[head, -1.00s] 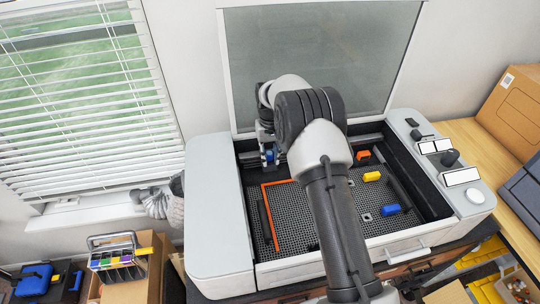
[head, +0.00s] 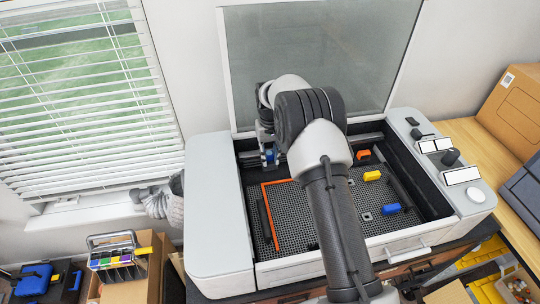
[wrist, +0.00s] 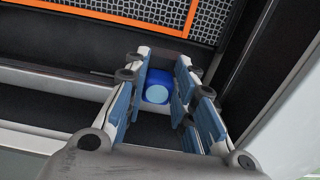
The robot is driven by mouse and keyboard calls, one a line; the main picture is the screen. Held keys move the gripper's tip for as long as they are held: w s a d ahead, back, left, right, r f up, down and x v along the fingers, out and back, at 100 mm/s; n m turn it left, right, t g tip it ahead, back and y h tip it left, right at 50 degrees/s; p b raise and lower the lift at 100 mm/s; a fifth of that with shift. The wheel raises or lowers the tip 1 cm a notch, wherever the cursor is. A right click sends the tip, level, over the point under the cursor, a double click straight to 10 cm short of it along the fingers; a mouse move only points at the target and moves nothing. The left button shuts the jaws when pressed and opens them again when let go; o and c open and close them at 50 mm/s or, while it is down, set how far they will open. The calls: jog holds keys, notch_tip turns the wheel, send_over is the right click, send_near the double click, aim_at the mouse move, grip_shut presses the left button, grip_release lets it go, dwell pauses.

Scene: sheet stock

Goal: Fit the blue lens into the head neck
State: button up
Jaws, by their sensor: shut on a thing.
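My gripper (wrist: 160,100) points down at the back left of the machine's bed. It is shut on the blue lens (wrist: 157,88), a short blue piece with a pale blue round face, which sits between the fingers in the wrist view. The lens also shows as a small blue spot in the head view (head: 270,156), beside the bed's back left corner. I cannot make out the head neck in either view; my arm covers much of the back of the bed.
An orange L-shaped guide (head: 266,205) lies on the mesh bed (head: 300,225). Orange (head: 363,155), yellow (head: 372,176) and blue (head: 390,209) pieces lie at the bed's right. The raised lid (head: 310,50) stands behind. The machine's walls surround the bed.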

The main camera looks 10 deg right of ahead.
jog(key=shift+s+f, duration=0.15)
jog(key=shift+f, duration=0.1)
jog(key=o, duration=1)
jog(key=shift+f, duration=0.1)
jog(key=shift+o, duration=0.5)
jog(key=shift+o, duration=0.6)
jog(key=o, duration=0.4)
jog(key=shift+o, duration=0.2)
jog(key=shift+r, duration=0.25)
jog(key=shift+r+p, duration=1.95)
jog(key=shift+r, duration=1.5)
